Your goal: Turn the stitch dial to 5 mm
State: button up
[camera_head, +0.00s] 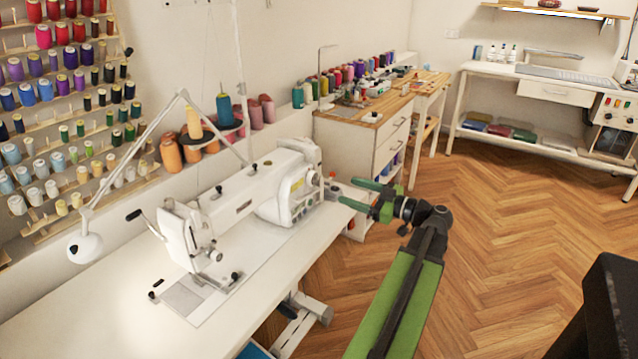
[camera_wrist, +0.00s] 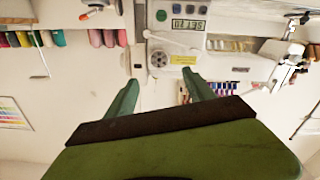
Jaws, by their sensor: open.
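The white sewing machine (camera_head: 240,200) stands on a white table, its right end towards my gripper. My gripper (camera_head: 346,190) is in the air beside that end, its two green fingers spread and pointing left, with nothing between them. In the wrist view the open fingers (camera_wrist: 160,77) point up the picture. A round grey dial-like part (camera_wrist: 158,58) shows ahead between them, apart from the fingertips. Near it are a yellow label (camera_wrist: 183,59) and a display (camera_wrist: 188,24) with upside-down characters. I cannot read any dial setting or tell for sure that this part is the stitch dial.
The white table (camera_head: 90,310) has bare room at its front left. A lamp (camera_head: 85,246) hangs at the machine's left. Thread cones (camera_head: 170,153) stand behind the machine. A wooden-topped cabinet (camera_head: 362,135) stands beyond my gripper. The herringbone floor (camera_head: 500,240) is clear at right.

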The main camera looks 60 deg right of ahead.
aim_at(315, 179)
jog(key=w, duration=1.1)
jog(key=shift+w, duration=0.3)
jog(key=shift+c, duration=0.4)
